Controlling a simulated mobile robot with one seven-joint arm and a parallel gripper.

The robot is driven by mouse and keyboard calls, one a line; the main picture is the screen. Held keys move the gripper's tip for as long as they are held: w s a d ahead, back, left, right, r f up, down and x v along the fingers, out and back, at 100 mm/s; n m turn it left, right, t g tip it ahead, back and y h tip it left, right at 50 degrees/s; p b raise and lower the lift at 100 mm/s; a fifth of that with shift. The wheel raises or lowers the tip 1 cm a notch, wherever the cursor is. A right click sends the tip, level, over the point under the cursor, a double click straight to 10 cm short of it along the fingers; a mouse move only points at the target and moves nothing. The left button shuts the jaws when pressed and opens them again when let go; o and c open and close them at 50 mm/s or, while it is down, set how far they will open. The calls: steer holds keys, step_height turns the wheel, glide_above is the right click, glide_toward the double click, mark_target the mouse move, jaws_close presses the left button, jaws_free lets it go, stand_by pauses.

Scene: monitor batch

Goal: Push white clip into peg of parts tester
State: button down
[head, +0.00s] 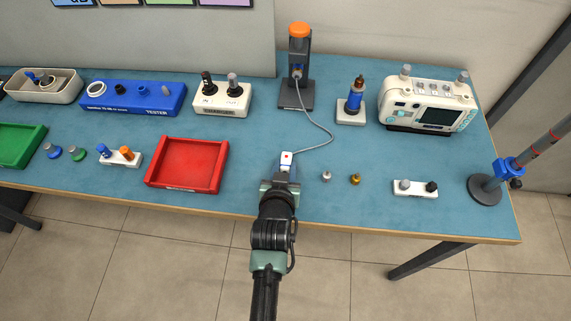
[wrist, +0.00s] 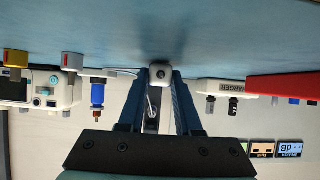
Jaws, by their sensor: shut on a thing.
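My gripper (head: 282,178) is shut on a white clip (head: 287,159) with a small red mark, just above the table's front middle. A thin grey cable runs from the clip to a dark stand (head: 296,92) with an orange top. In the wrist view, the white clip (wrist: 160,71) sits between the tips of the two dark fingers (wrist: 159,88). The blue parts tester (head: 133,100), lettered TESTER, stands at the back left, well apart from the clip. It has a white ring and dark pegs (head: 168,89) on top.
A red tray (head: 187,165) lies left of my gripper. Two small parts (head: 355,180) and a white block (head: 415,188) lie to the right. The blue table (head: 242,147) is clear between tray and clip.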

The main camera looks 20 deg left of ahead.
steer(key=shift+r, duration=0.35)
stand_by(0.4)
steer(key=shift+r+p, duration=2.5)
steer(key=shift+p, duration=0.05)
steer(key=c, duration=1.2)
jaws_free()
jaws_close()
